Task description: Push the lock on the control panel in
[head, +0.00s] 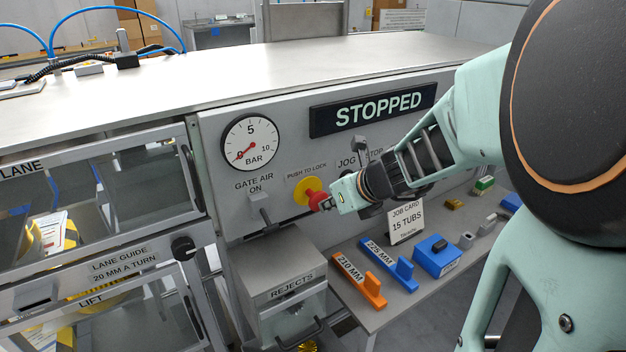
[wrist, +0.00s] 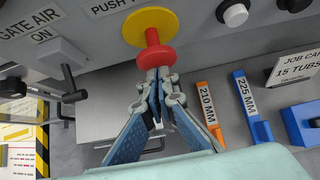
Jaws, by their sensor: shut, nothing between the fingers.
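The lock on the control panel is a red knob (head: 316,200) on a short red stem in front of a yellow disc (head: 305,188), under the label PUSH TO LOCK. In the wrist view the red knob (wrist: 157,58) and yellow disc (wrist: 150,25) are at top centre, with the stem showing between them. My gripper (head: 331,203) is shut and empty, its fingertips right at the knob's front face. In the wrist view the closed fingertips (wrist: 158,74) meet the knob's lower edge; I cannot tell whether they touch it.
The panel has a gauge (head: 251,142), a STOPPED display (head: 372,109) and a gate air lever (head: 260,208). Below are a rejects box (head: 290,280) and a shelf with orange (head: 360,281) and blue (head: 390,265) gauge blocks, a blue box (head: 436,256) and a job card (head: 405,222).

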